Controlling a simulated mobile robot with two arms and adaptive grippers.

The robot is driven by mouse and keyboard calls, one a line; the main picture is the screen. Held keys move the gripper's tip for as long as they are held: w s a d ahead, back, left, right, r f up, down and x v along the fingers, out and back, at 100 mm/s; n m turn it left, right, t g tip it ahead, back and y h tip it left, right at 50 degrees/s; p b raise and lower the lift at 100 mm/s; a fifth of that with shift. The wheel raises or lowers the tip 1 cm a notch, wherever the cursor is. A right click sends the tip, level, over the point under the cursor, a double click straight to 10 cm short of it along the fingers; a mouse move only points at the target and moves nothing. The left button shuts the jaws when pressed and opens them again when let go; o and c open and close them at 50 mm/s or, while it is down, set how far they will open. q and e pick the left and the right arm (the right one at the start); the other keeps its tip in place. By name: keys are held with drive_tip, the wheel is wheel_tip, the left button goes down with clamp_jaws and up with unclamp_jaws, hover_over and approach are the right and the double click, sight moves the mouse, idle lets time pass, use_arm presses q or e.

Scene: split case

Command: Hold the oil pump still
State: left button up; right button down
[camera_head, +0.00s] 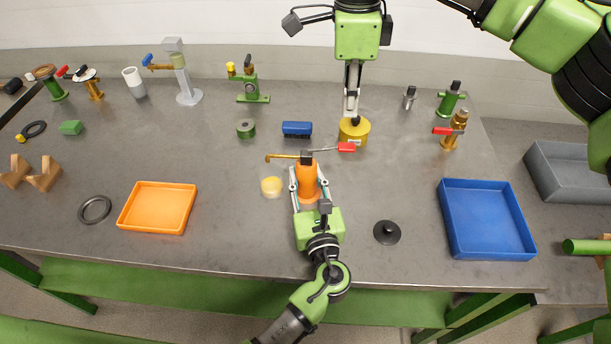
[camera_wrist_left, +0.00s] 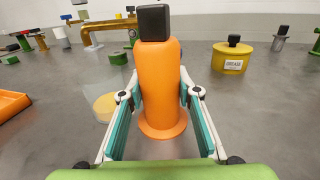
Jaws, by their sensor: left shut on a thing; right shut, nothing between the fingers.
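The oil pump (camera_head: 308,186) is an orange, upright cylinder with a black cap, a brass spout to the left and a red-gripped lever to the right. My left gripper (camera_head: 306,190) is shut around its orange body from the table's front side. In the left wrist view the pump body (camera_wrist_left: 160,90) stands between the two fingers, its foot seemingly on the table. My right gripper (camera_head: 351,116) points down from the back, shut and empty, over the yellow grease tin (camera_head: 354,133); whether it touches the tin I cannot tell.
A black knobbed disc (camera_head: 387,232) lies to the right. An orange tray (camera_head: 122,222) and a blue tray (camera_head: 447,240) flank them. The table's front middle-left is clear.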

use_arm(q)
drive_tip(key=shift+f, duration=0.15)
use_arm(e)
drive_tip(key=shift+d, duration=0.1)
drive_tip(key=d+r, duration=0.5)
drive_tip(key=d, duration=0.2)
drive_tip(key=shift+s, duration=0.25)
idle(0.6)
use_arm(q)
drive_tip(key=shift+r, duration=0.25)
use_arm(e)
drive_tip(key=shift+r, duration=0.15)
use_arm(q)
drive_tip(key=shift+r+p, duration=0.5)
drive_tip(key=shift+p, duration=0.2)
use_arm(e)
drive_tip(key=shift+w+a+r, duration=0.1)
drive_tip(key=shift+r, duration=0.4)
use_arm(q)
drive_tip(key=shift+w, duration=0.1)
